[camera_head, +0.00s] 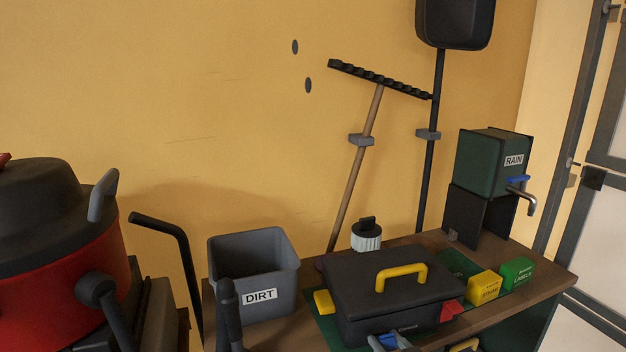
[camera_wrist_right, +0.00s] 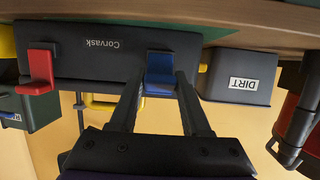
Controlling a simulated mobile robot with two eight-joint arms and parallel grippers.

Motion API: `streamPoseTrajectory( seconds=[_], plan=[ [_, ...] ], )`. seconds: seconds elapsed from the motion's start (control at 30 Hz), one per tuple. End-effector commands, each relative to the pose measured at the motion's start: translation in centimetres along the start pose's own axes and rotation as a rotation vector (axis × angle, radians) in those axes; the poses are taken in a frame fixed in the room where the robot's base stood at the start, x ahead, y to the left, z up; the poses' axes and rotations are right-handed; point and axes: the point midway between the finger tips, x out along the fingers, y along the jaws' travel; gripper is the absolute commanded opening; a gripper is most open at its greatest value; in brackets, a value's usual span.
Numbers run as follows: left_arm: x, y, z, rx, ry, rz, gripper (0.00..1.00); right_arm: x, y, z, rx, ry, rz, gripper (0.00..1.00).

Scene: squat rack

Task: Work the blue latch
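The black toolbox (camera_head: 395,290) with a yellow handle (camera_head: 401,275) stands on the workbench, lid closed. In the right wrist view it appears upside down, with the blue latch (camera_wrist_right: 160,72) and the red latch (camera_wrist_right: 38,72) on its front. My left gripper is not in view.
On the bench (camera_head: 555,280) stand a grey DIRT bin (camera_head: 265,270) left of the toolbox, yellow (camera_head: 484,287) and green (camera_head: 517,271) boxes to its right, and a green RAIN tank (camera_head: 490,165) with a blue-handled tap. A red vacuum (camera_head: 70,270) is at far left.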

Motion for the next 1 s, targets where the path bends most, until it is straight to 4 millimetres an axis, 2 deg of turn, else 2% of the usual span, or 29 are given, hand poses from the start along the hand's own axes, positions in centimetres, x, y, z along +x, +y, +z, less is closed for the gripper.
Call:
streamPoseTrajectory(
  seconds=[0.03, 0.1, 0.13, 0.47, 1.0],
  plan=[
    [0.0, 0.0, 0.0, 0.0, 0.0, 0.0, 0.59, 0.0, 0.0, 0.1, 0.002, 0.001, 0.0, 0.58],
    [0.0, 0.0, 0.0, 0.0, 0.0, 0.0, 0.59, 0.0, 0.0, 0.1, 0.002, 0.002, -0.001, 0.71],
    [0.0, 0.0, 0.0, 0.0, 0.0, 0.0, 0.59, 0.0, 0.0, 0.1, 0.002, 0.002, -0.001, 0.72],
    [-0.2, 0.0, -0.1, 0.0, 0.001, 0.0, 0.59, -0.3, 0.0, 0.0, 0.002, 0.002, -0.001, 0.72],
    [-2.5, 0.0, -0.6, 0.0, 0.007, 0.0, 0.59, -4.7, 0.0, 0.0, 0.001, 0.003, 0.0, 0.72]
  ],
)
